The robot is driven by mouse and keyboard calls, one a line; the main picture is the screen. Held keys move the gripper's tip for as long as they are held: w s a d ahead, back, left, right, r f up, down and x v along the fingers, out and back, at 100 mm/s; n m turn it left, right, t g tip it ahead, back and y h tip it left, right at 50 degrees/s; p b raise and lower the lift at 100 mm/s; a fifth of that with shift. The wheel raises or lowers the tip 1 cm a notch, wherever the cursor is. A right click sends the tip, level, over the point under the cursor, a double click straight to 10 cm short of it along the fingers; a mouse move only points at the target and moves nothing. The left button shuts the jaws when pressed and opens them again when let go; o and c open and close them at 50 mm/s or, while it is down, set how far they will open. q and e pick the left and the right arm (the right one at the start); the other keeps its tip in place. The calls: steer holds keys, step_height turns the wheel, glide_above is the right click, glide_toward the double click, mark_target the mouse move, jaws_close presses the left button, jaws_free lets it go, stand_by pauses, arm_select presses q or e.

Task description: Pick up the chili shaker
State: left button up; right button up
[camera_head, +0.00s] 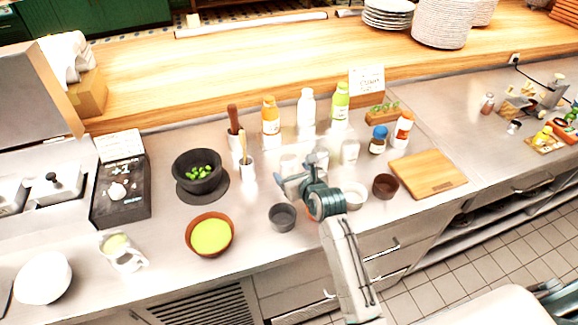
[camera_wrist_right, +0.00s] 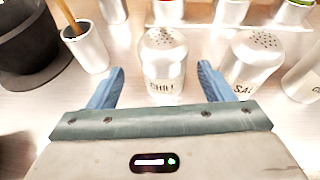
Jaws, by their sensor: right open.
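I see no contact. The salt shaker (camera_wrist_right: 254,58), similar in shape, stands just right of the right finger. In the head view the gripper and glare largely hide the chili shaker. My left gripper is not in view.
A cup with a wooden-handled tool (camera_head: 246,168) and a dark bowl of green pieces (camera_head: 198,172) stand left of the shaker. Bottles (camera_head: 270,118) stand behind. A grey cup (camera_head: 282,218), a brown cup (camera_head: 385,187) and a cutting board (camera_head: 428,174) are nearby.

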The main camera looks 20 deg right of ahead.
steer(key=x, duration=0.1)
steer(key=p+x, duration=0.1)
steer(key=x, duration=0.1)
steer(key=p+x, duration=0.1)
steer(key=shift+w+d+r, duration=0.1)
steer(key=shift+w+d, duration=0.05)
steer(key=shift+w, duration=0.55)
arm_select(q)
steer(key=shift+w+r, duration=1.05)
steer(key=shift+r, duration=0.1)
arm_select(e)
steer(key=shift+f, duration=0.25)
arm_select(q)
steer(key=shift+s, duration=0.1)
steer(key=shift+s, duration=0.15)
arm_select(e)
steer(key=c, duration=1.1)
